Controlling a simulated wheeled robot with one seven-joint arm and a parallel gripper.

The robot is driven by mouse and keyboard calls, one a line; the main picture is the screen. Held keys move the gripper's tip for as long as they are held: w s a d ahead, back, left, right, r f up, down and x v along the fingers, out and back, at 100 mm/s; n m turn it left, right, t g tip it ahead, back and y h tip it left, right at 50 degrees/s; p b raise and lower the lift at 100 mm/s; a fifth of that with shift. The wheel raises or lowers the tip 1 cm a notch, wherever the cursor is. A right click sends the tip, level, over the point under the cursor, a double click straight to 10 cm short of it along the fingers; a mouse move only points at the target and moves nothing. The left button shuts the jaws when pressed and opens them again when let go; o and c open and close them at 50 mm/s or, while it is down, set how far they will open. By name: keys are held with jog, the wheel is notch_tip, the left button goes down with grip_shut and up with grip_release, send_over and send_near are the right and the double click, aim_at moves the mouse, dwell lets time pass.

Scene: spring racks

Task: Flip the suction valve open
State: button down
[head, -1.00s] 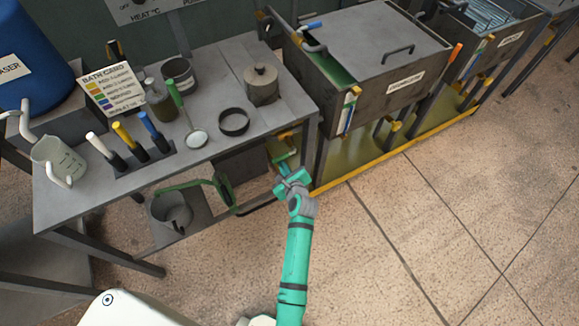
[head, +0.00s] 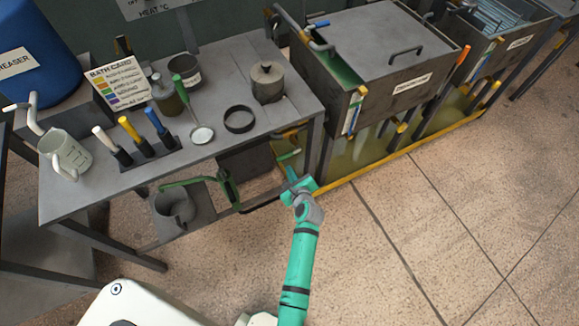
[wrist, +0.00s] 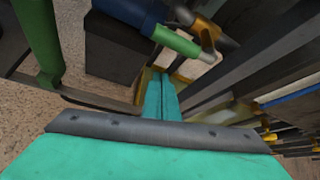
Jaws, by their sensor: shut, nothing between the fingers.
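A short green lever (head: 289,154) sits by yellow-brass pipework (head: 288,134) under the right end of the bench; it looks like the suction valve's handle, but I see no label. In the wrist view the green lever (wrist: 177,41) lies above and beyond the fingertips, against a brass pipe (wrist: 204,28). My gripper (head: 298,183) is low beside the bench's right leg. In the wrist view its teal fingers (wrist: 162,97) are together with nothing between them. They appear apart from the lever, though the exact gap is unclear. The valve body is partly hidden.
A green hand pump (head: 229,187) with a long lever stands left of my gripper, near a grey bucket (head: 174,208). The bench (head: 215,85) overhangs this spot. Tank stands with a yellow floor rail (head: 390,155) lie to the right. The floor in front is clear.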

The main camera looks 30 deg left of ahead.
jog(key=v, duration=0.9)
jog(key=shift+w+d, duration=0.35)
jog(key=shift+d, duration=0.1)
